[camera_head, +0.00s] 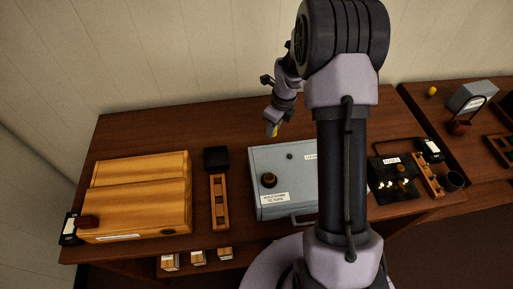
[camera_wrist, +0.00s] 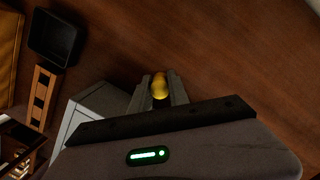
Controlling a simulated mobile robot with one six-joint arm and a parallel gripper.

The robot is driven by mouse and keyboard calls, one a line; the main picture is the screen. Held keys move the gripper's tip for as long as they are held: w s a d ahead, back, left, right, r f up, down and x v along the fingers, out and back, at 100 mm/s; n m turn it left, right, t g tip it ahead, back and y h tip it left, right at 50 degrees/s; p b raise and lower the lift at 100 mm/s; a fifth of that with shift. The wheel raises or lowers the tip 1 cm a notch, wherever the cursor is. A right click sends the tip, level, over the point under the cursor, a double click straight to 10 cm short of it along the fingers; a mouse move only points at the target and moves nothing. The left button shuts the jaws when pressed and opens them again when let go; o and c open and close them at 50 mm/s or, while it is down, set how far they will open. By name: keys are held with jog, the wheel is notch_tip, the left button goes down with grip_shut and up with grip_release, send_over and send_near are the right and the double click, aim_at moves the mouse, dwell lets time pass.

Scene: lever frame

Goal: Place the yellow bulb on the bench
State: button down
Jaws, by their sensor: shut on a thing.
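My gripper (camera_wrist: 159,88) is shut on the yellow bulb (camera_wrist: 160,84), which sits between the two fingertips in the wrist view. In the head view my gripper (camera_head: 272,128) is behind the grey box, and a bit of yellow shows at its tip. The dark brown wooden bench (camera_head: 135,131) lies below it, and bare wood surrounds the bulb in the wrist view. I cannot tell whether the bulb touches the wood.
The grey labelled box (camera_head: 280,160) stands just in front of my gripper. A black open box (camera_head: 216,157), a slotted wooden rack (camera_head: 219,200) and a large wooden box (camera_head: 140,190) stand to the left. A second table at right holds a small yellow object (camera_head: 432,91). Back-left bench is clear.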

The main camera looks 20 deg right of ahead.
jog(key=b, duration=0.2)
send_over(232, 135)
jog(key=shift+s+d+f, duration=0.2)
jog(key=shift+s+f, duration=0.15)
jog(key=shift+f, duration=0.3)
jog(key=shift+a+f, duration=0.1)
jog(key=shift+f, duration=0.15)
jog(key=shift+w+f+b, duration=0.1)
jog(key=shift+f+b, duration=0.65)
jog(key=shift+f, duration=0.7)
jog(key=shift+f, duration=0.2)
jog(key=c, duration=1.3)
grip_release()
jog(key=shift+o, duration=0.2)
jog(key=shift+r, duration=0.1)
